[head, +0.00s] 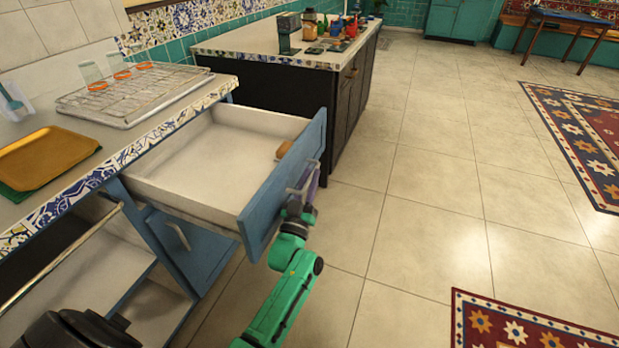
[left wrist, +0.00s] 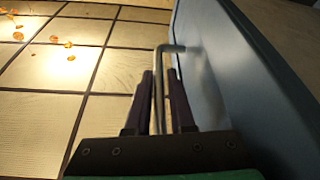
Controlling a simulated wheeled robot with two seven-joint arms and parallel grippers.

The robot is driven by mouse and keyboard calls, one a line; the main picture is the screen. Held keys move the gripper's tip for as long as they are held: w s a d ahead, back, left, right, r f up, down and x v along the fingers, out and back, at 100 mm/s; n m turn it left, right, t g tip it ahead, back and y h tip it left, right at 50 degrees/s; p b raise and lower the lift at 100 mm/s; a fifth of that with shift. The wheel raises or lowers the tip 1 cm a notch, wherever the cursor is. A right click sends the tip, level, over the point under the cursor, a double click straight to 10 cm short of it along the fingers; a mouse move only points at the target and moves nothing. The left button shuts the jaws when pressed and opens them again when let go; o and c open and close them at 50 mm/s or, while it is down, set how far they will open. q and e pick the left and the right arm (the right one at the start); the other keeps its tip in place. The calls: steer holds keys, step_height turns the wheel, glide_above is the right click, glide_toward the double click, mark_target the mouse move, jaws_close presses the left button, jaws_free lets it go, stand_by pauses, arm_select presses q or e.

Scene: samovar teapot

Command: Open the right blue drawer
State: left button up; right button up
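The blue drawer (head: 285,190) stands pulled far out from the counter, its pale inside in view. A small brown object (head: 284,149) lies inside near the front panel. My left gripper (head: 309,186) is at the outer face of the drawer front, by the handle. In the left wrist view, the metal handle bar (left wrist: 159,85) runs between the two dark fingers of the left gripper (left wrist: 160,75). The fingers are apart, one on each side of the bar, with a narrow gap showing. My right gripper is not in view.
A tiled counter (head: 120,150) above the drawer carries a wire rack (head: 135,95) with glasses and a yellow tray (head: 45,157). A lower blue door or drawer front (head: 190,250) is below. A dark island (head: 290,105) stands close behind the drawer.

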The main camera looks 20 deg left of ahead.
arm_select(q)
steer(key=shift+o, duration=0.9)
steer(key=v, duration=1.4)
steer(key=shift+s, duration=0.25)
steer(key=shift+a+f, duration=0.1)
